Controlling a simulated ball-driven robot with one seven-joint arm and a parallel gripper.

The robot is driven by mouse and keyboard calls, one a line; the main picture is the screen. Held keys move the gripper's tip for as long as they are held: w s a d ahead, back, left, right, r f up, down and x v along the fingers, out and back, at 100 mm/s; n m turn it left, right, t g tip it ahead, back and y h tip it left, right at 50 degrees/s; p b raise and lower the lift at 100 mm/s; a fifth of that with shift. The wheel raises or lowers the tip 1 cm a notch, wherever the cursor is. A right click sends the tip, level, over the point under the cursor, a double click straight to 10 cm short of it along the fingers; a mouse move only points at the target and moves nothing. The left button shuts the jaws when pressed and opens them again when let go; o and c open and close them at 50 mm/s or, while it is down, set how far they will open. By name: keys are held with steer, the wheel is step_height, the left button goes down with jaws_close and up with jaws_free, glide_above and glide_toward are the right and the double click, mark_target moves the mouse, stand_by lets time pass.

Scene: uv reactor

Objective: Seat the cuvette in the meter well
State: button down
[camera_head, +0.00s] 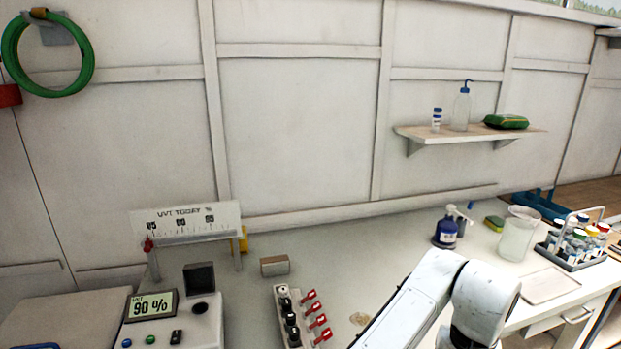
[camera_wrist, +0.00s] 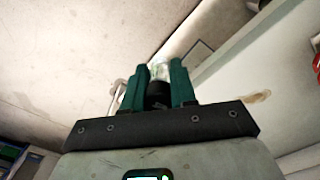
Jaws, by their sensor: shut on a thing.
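The meter (camera_head: 146,333) is a pale box at the lower left of the head view, its display reading 90 %. A dark round opening, which looks like the well (camera_head: 200,308), is in its top, with a dark square flap (camera_head: 199,278) upright behind it. In the wrist view my gripper (camera_wrist: 157,82) has teal fingers shut on a small clear piece with a dark lower part, likely the cuvette (camera_wrist: 159,70). The fingers partly hide it. My gripper is outside the head view, so its distance from the well cannot be told.
A manifold with red handles (camera_head: 318,320) stands right of the meter, near a small box (camera_head: 274,265). A blue bottle (camera_head: 446,232), beaker (camera_head: 517,234) and vial rack (camera_head: 577,251) are at right. The mid-bench is mostly clear.

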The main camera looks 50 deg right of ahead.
steer(key=w+a+f+n, duration=0.7)
steer(key=w+a, duration=0.4)
steer(key=a, duration=0.2)
steer(key=w+a+f+n, duration=0.7)
steer(key=w+a+f, duration=0.3)
steer(key=a, duration=0.3)
steer(key=shift+w+f, duration=0.2)
steer(key=shift+w, duration=0.35)
